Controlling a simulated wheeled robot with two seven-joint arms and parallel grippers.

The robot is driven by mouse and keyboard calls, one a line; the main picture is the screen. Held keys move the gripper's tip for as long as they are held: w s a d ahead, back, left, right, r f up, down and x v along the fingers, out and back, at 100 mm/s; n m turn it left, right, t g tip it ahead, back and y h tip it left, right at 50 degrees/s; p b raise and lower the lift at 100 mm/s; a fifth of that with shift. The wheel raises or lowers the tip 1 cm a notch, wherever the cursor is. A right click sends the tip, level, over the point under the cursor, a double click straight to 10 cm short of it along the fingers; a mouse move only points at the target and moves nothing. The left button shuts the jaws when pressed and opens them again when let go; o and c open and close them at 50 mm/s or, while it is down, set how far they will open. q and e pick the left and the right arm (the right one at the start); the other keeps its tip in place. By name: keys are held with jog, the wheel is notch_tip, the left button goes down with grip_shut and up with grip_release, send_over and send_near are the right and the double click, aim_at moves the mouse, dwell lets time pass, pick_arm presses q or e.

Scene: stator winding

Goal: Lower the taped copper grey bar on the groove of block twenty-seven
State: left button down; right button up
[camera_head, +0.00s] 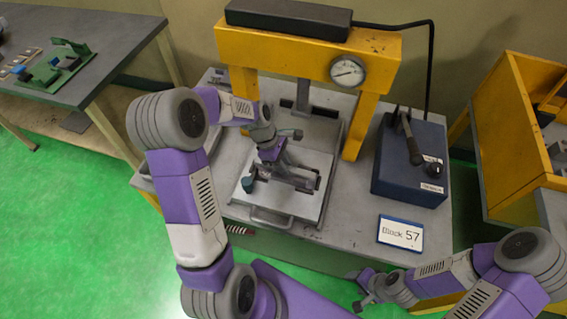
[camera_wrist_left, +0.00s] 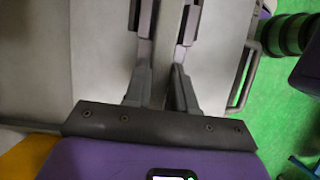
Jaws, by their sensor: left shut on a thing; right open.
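My left gripper (camera_head: 288,172) is over the light metal plate (camera_head: 262,205) under the yellow press. In the left wrist view its fingers (camera_wrist_left: 166,40) are shut on a narrow grey bar (camera_wrist_left: 169,18). The groove and the bar's contact with anything below are hidden by the gripper. The sign (camera_head: 400,234) on the table front reads "Block 57", not twenty-seven. My right gripper (camera_head: 366,287) is open and empty, low in front of the table.
The yellow press frame (camera_head: 300,52) with a gauge (camera_head: 347,71) stands over the plate. A blue control box (camera_head: 412,165) with a lever is to the right. A yellow bin (camera_head: 505,130) stands far right. A side table (camera_head: 100,30) with green parts is at left.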

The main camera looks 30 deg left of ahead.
pick_arm(q)
jog(key=shift+c, duration=2.3)
grip_release()
notch_tip(320, 180, up, 9)
jog(key=p, duration=0.8)
